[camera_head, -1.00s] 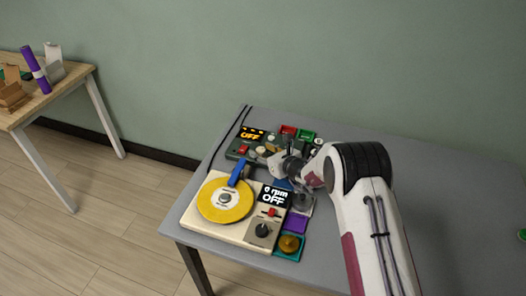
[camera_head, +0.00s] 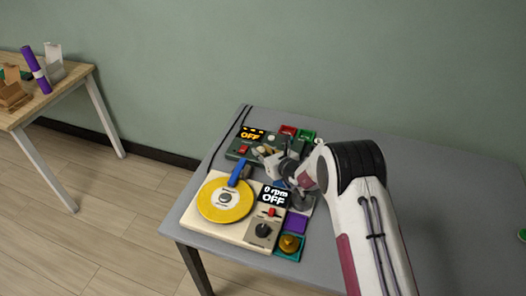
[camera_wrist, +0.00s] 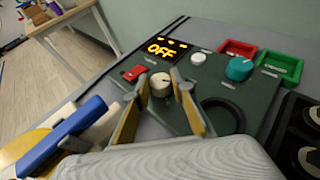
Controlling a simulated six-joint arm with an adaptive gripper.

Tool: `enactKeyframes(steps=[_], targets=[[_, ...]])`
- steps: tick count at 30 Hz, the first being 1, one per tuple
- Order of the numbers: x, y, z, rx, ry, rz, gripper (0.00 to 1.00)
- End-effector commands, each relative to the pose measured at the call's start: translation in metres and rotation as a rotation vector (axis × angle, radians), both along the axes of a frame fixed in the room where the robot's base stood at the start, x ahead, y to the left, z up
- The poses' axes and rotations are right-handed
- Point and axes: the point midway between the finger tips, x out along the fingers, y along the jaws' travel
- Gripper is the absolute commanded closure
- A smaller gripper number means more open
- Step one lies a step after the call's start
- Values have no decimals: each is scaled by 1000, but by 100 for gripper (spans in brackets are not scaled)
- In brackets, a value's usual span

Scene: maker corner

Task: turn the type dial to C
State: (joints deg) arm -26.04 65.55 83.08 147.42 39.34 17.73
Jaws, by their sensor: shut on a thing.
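The dark green control box (camera_head: 235,153) stands at the back of the grey table, and its display reads OFF in orange. In the wrist view the box (camera_wrist: 262,100) carries a cream dial (camera_wrist: 160,84), a teal knob (camera_wrist: 239,68), a small white knob (camera_wrist: 198,58) and a red switch (camera_wrist: 135,73). My gripper (camera_wrist: 160,80) is shut on the cream dial, one finger on each side. The small labels and the dial's pointer are too blurred to read. In the head view my gripper (camera_head: 265,152) hides much of the box's front.
A cream machine (camera_head: 205,222) with a yellow disc (camera_head: 224,199), a blue arm (camera_head: 238,171) and a display reading 0 rpm OFF stands in front. Red (camera_wrist: 238,48) and green (camera_wrist: 281,66) trays lie behind the box.

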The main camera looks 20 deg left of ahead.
Motion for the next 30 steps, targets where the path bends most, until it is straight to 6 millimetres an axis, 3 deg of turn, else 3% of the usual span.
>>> enactKeyframes(steps=[17, 18, 20, 30], targets=[[0, 1, 2, 1, -3, -47, 98], [0, 1, 2, 1, -3, -47, 74], [0, 1, 2, 1, -3, -47, 60], [-1, 0, 1, -1, -1, -47, 60]])
